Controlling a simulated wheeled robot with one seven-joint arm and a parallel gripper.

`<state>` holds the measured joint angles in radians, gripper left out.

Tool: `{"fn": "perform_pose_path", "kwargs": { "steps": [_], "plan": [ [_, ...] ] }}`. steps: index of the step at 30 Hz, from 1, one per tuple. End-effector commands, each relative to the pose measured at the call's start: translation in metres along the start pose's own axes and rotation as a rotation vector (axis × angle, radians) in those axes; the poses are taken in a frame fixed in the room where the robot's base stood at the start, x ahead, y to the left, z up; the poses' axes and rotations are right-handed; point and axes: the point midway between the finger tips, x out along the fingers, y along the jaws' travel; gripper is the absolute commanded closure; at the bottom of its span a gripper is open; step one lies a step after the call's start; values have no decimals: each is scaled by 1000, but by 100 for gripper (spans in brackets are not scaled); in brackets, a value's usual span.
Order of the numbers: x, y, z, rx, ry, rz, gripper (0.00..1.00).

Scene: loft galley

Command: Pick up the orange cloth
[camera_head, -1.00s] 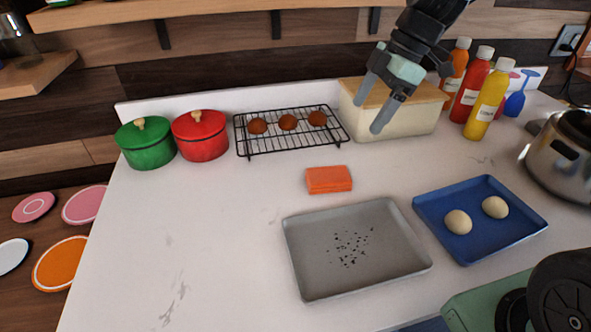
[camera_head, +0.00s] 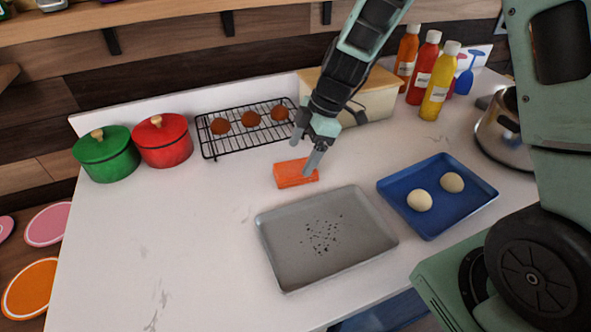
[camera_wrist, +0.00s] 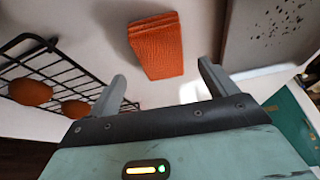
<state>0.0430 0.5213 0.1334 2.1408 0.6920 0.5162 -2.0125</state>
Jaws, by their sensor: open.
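The orange cloth (camera_head: 294,174) lies folded into a small block on the white counter, between the wire rack and the grey tray. In the wrist view the cloth (camera_wrist: 156,46) lies ahead of my gripper, in line with the space between the fingers. My gripper (camera_head: 305,156) is open and empty, pointing down just above the cloth in the head view. In the wrist view its two fingers (camera_wrist: 164,88) are spread apart. One finger overlaps the cloth's right end in the head view; I cannot tell whether it touches.
A grey tray (camera_head: 352,245) with dark crumbs lies in front. A black wire rack (camera_head: 208,148) with brown round items stands behind left, beside red (camera_head: 164,146) and green (camera_head: 106,160) pots. A cream bin (camera_head: 378,104) is behind; a blue tray (camera_head: 455,206) is right. Counter left of the cloth is clear.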

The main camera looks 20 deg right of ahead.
Motion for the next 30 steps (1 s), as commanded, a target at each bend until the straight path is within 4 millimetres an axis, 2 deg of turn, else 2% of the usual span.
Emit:
{"fn": "perform_pose_path", "kwargs": {
  "steps": [6,10,30],
  "plan": [
    [30,-4,4,2,0,-5,15],
    [41,-3,4,1,0,-3,15],
    [45,-3,5,1,0,-1,15]
  ]
}}
